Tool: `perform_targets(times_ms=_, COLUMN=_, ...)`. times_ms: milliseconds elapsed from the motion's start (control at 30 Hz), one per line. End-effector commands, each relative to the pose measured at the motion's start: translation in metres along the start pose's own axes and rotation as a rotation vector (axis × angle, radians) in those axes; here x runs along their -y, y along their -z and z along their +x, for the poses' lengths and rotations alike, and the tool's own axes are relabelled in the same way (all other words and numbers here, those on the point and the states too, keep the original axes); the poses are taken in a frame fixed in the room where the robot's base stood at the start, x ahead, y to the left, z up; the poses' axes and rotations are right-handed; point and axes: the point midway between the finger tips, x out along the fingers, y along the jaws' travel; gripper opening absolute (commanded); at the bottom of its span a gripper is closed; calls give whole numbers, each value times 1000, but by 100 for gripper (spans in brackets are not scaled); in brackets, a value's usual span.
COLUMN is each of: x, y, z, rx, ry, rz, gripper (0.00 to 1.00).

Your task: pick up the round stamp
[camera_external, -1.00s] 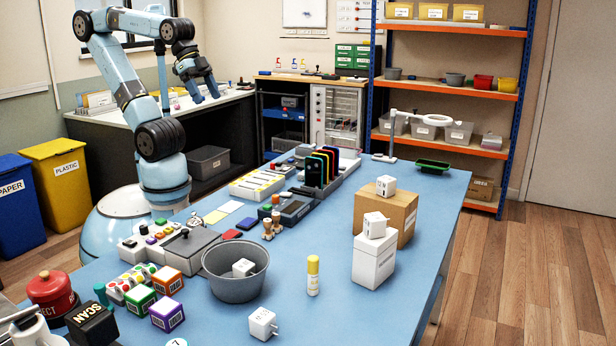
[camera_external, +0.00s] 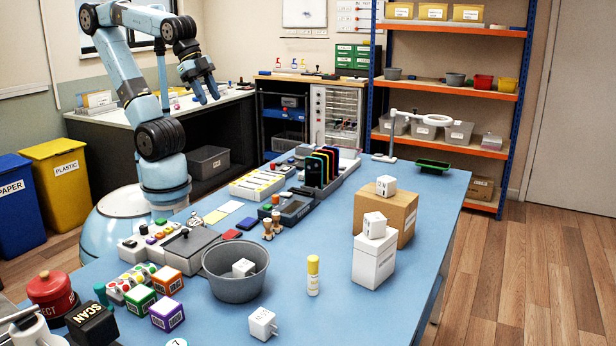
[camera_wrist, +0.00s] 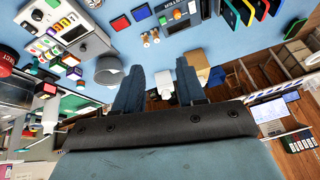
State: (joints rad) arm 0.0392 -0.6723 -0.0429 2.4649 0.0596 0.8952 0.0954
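Two small stamps with wooden handles stand on the blue table, one nearer (camera_external: 267,229) and one just behind it (camera_external: 276,221). They also show at the top of the wrist view, as a left one (camera_wrist: 146,40) and a right one (camera_wrist: 155,35). I cannot tell from these frames which is the round stamp. My gripper (camera_external: 207,99) is raised high at the back left, well away from the stamps. Its two fingers (camera_wrist: 160,66) are spread apart with nothing between them.
A red pad (camera_external: 232,234) and a blue pad (camera_external: 247,223) lie left of the stamps. A grey device (camera_external: 297,208) is behind them and a grey bucket (camera_external: 236,286) in front. A yellow-capped bottle (camera_external: 313,276) and cardboard box (camera_external: 398,216) stand to the right, with bare table between.

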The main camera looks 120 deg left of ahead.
Motion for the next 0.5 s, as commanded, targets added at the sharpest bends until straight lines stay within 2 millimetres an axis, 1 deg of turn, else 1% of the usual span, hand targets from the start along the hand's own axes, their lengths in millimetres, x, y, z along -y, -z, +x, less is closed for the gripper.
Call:
perform_targets(times_ms=33, x=-6, y=11, z=5, rx=18, ry=9, rz=86, gripper=40)
perform_targets(times_ms=167, x=-25, y=37, z=19, rx=56, ry=34, rz=340, gripper=40)
perform_targets(times_ms=267, x=-43, y=57, z=30, rx=79, ry=47, rz=537, gripper=40)
perform_targets(times_ms=367, x=-64, y=76, z=42, rx=100, ry=55, rz=734, gripper=40)
perform_targets(times_ms=500, x=-99, y=99, z=60, rx=123, ry=59, rz=1011, gripper=40)
